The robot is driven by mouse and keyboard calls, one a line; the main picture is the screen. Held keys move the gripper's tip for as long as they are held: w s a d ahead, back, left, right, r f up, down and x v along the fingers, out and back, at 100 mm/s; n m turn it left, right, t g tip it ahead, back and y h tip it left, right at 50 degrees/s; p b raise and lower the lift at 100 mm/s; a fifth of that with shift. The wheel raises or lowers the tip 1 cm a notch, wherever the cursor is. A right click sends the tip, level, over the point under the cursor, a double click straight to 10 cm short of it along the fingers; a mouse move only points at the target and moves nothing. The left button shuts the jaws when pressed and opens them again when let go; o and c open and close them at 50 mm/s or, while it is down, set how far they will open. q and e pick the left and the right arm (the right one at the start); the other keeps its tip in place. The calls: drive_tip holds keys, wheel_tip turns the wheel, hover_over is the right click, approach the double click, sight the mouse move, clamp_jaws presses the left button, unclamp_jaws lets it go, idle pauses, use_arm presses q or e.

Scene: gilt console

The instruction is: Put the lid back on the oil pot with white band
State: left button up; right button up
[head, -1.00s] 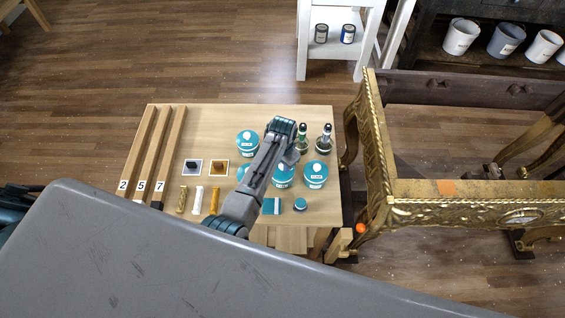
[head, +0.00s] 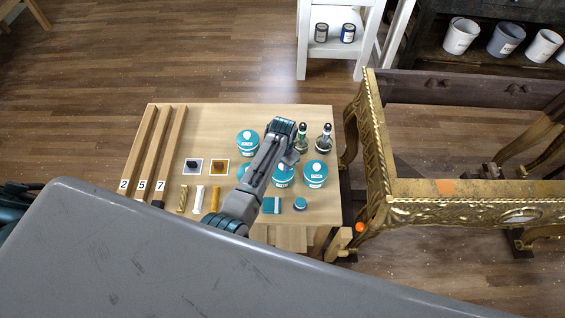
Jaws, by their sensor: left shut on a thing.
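My left arm reaches over the low wooden table from the front. My left gripper (head: 292,159) points down near the middle teal pot (head: 284,180) and is mostly hidden by its own wrist. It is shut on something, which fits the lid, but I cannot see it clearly. Teal pots with white markings also stand at the back (head: 247,142) and at the right (head: 316,174); another is partly behind the arm at the left (head: 242,172). I cannot tell surely which one is the oil pot with the white band. My right gripper is not in view.
Two dark-topped glass bottles (head: 324,142) stand close right of the wrist. A teal box (head: 271,205) and a small round teal tin (head: 300,204) lie in front. Numbered wooden strips (head: 143,155) lie at the left. A gilt console (head: 440,200) stands to the right.

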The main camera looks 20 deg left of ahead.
use_arm(q)
drive_tip(key=shift+p, duration=0.3)
idle(0.5)
idle(0.4)
drive_tip(key=o, duration=1.5)
wheel_tip(320, 180, up, 3)
drive_tip(key=p, duration=0.3)
drive_tip(key=shift+f, duration=0.15)
drive_tip(key=shift+r+p, duration=0.3)
drive_tip(key=shift+r, duration=1.8)
